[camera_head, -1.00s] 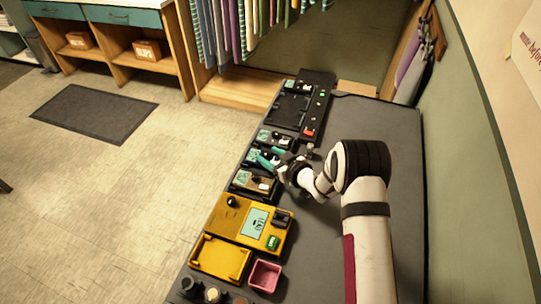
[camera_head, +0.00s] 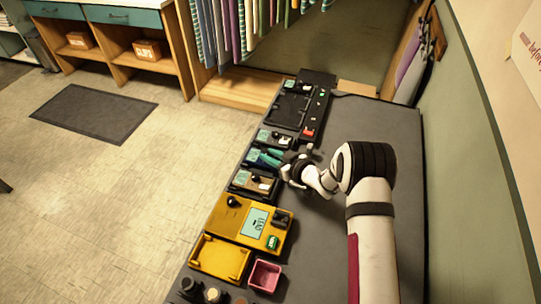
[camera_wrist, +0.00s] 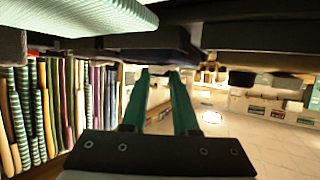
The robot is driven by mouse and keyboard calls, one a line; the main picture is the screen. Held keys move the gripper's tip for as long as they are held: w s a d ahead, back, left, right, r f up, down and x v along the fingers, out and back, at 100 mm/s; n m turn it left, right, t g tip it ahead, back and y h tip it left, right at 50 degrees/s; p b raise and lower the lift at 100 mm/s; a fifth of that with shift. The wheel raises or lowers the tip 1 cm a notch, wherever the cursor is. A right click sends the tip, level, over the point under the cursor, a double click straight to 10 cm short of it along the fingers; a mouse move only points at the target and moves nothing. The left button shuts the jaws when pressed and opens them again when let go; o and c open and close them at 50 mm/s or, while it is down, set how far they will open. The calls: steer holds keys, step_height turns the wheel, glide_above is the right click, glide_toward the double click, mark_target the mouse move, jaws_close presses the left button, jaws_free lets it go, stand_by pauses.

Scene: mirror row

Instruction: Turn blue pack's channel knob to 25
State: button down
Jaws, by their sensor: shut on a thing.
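The blue pack is in the row of small packs with teal screens along the table's left edge. In the head view I take it to be the middle one (camera_head: 251,155), partly covered by my gripper (camera_head: 264,157). In the wrist view a dark navy body (camera_wrist: 160,42) hangs just beyond the fingertips and looks like this pack. My gripper's teal fingers (camera_wrist: 160,74) are close together at its edge, shut on a small part that I take to be the channel knob. The knob itself is hidden, and its number cannot be read.
A similar pack (camera_head: 274,138) stands just beyond and another (camera_head: 253,183) just nearer. A yellow unit (camera_head: 238,205), a yellow tray (camera_head: 219,258) and a pink bin (camera_head: 265,276) are nearer. A black charger-like rack (camera_head: 290,108) is at the far end. The table's right side is clear.

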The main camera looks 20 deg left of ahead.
steer(key=n+g+y, duration=0.1)
steer(key=n+g, duration=0.2)
steer(key=g, duration=0.1)
steer(key=shift+w+d+n+y, duration=0.2)
steer(key=shift+w+n+y, duration=0.2)
steer(key=shift+w+n+g, duration=0.15)
steer(key=shift+n+g, duration=0.6)
steer(key=shift+g, duration=0.2)
steer(key=shift+w+n+g, duration=0.1)
steer(key=shift+n+g, duration=0.65)
steer(key=shift+g, duration=0.2)
steer(key=c, duration=0.7)
jaws_free()
steer(key=shift+o, duration=0.2)
steer(key=v, duration=1.5)
steer(key=shift+w+d, duration=0.3)
steer(key=shift+d, duration=0.1)
